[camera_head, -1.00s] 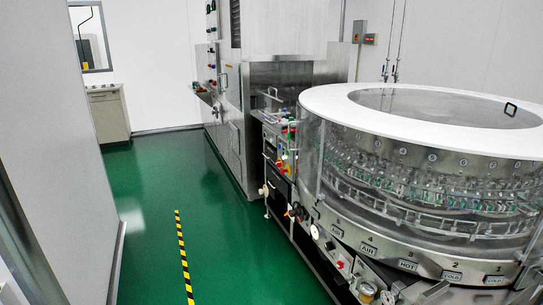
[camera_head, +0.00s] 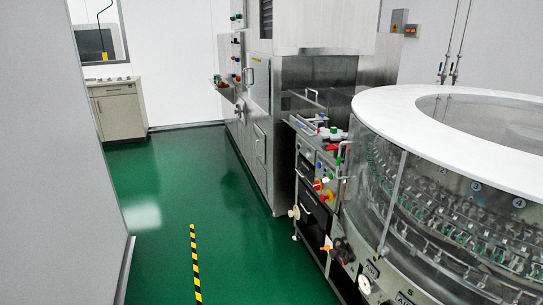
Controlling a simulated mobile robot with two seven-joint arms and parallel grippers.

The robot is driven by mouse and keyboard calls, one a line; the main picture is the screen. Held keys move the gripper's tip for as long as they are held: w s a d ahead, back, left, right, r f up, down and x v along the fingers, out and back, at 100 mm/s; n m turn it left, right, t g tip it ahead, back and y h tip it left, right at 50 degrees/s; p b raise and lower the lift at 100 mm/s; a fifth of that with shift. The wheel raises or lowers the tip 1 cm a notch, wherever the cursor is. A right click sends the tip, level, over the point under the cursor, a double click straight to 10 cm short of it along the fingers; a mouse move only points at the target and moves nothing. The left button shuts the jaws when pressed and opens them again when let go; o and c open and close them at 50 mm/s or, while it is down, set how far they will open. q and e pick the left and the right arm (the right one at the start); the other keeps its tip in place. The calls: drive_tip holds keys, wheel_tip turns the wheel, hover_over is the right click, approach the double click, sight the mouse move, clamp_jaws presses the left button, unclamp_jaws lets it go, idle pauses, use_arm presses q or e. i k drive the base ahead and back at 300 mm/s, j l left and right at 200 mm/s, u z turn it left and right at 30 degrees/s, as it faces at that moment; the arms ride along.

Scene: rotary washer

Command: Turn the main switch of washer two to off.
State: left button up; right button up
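A round rotary washer (camera_head: 395,170) with a white top ring and clear side panels stands at the right. Its far right part is cut off by the frame. A side unit with red, yellow and green valve handles (camera_head: 326,172) adjoins its left side. Behind it stands a tall steel machine (camera_head: 315,85) with buttons and knobs on its left face. I cannot tell which machine is washer two, and no main switch can be made out for certain. Neither of my grippers is in view.
A green floor aisle (camera_head: 170,185) runs clear ahead, with a yellow-black tape strip (camera_head: 195,262) on it. A grey wall (camera_head: 55,180) bounds the left. A small cabinet (camera_head: 118,108) stands at the back left. A wall box with red displays (camera_head: 411,30) is at the back right.

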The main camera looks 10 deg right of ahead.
sight(317, 185)
drive_tip(key=i+j+z, duration=0.15)
drive_tip(key=i, duration=1.25)
drive_tip(key=i+l+z, duration=0.1)
drive_tip(key=i+z, duration=0.55)
drive_tip(key=z, duration=0.15)
drive_tip(key=i+j+z, duration=0.15)
drive_tip(key=i+z, duration=0.25)
drive_tip(key=k, duration=0.05)
